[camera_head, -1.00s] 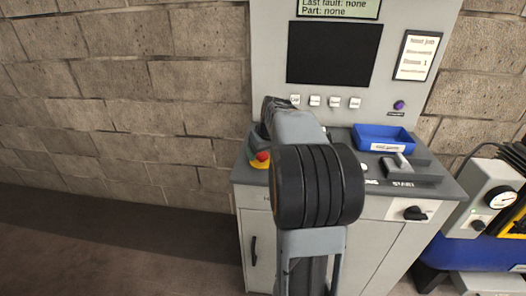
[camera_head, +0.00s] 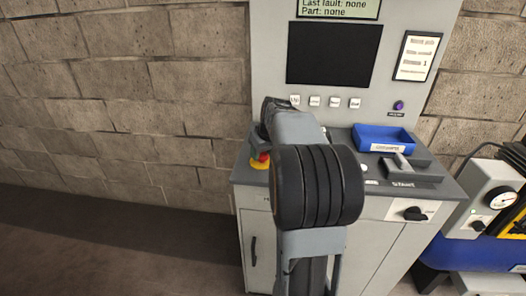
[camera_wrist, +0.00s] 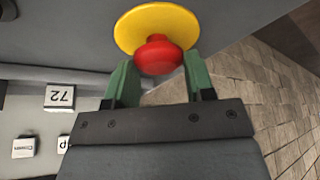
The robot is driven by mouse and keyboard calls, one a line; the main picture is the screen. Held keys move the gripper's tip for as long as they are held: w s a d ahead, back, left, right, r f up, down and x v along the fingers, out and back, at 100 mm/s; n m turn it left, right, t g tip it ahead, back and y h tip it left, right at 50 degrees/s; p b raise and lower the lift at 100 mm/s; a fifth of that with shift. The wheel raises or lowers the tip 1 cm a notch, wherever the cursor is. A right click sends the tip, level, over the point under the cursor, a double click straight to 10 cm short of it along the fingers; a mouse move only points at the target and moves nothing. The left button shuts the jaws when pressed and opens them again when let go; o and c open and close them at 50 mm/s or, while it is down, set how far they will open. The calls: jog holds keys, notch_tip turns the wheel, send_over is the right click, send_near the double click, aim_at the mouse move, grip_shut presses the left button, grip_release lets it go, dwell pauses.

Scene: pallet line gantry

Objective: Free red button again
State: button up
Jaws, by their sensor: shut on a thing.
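The red button (camera_wrist: 158,56) is a mushroom-shaped knob on a round yellow base (camera_wrist: 126,28) in the wrist view. In the head view the red button (camera_head: 263,157) and its yellow base (camera_head: 258,166) are at the left end of the grey console top, partly hidden by my arm. My gripper (camera_wrist: 156,74) has its green fingers on either side of the red knob, shut on it. In the head view the fingers are mostly hidden behind my arm.
A blue tray (camera_head: 383,139) and a grey lever block (camera_head: 408,172) stand on the console's right. A dark screen (camera_head: 333,53) and a row of small white buttons (camera_head: 334,102) are on the upright panel. A brick wall (camera_head: 120,90) is behind.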

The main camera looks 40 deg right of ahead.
jog(key=shift+r+p, duration=0.45)
jog(key=shift+r, duration=0.2)
jog(key=shift+w, duration=0.1)
jog(key=o, duration=1.3)
jog(key=shift+c, duration=0.2)
jog(key=p+v, duration=0.1)
jog(key=v, duration=1.2)
jog(key=shift+s+r, duration=0.2)
jog(key=shift+r, duration=0.15)
